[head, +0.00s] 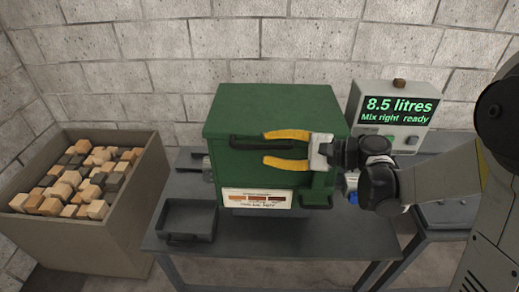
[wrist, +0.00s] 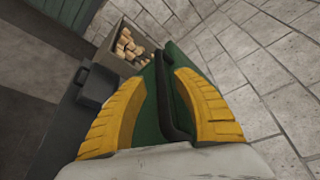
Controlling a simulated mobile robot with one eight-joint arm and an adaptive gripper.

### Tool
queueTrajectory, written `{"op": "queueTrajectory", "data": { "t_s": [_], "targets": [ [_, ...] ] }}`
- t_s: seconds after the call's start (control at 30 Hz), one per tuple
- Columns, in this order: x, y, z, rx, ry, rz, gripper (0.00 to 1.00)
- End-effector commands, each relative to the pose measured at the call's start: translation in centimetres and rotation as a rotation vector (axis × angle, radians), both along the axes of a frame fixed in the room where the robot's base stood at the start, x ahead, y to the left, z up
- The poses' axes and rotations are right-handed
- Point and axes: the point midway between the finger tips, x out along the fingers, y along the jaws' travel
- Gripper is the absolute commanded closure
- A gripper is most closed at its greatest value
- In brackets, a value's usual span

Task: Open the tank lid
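The green tank (head: 225,165) stands on the grey table, and its lid (head: 275,105) lies flat and closed on top. A dark bar handle (head: 243,142) runs along the lid's front edge. My gripper (head: 268,148) has yellow fingers spread apart in front of the tank, pointing left, and they hide part of the handle. In the wrist view the dark handle (wrist: 162,95) runs between the two open fingers (wrist: 165,100), with green tank surface behind it. I cannot tell whether either finger touches the handle.
A crate of wooden blocks (head: 62,222) stands on the floor at left. A shallow grey tray (head: 187,220) sits on the table left of the tank. A display box (head: 382,140) at right reads "8.5 litres, Mix right, ready". A block wall (head: 250,45) is behind.

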Motion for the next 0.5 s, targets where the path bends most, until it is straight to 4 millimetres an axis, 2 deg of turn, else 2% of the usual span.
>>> {"op": "queueTrajectory", "data": {
  "t_s": [0.03, 0.2, 0.5],
  "targets": [
    [0.2, 0.9, -0.3, -0.001, 0.000, 0.003, 0.64],
    [0.7, 2.5, -0.6, -0.001, -0.001, 0.002, 0.64],
    [0.9, 2.8, -0.6, -0.001, -0.001, -0.001, 0.64]
  ]
}}
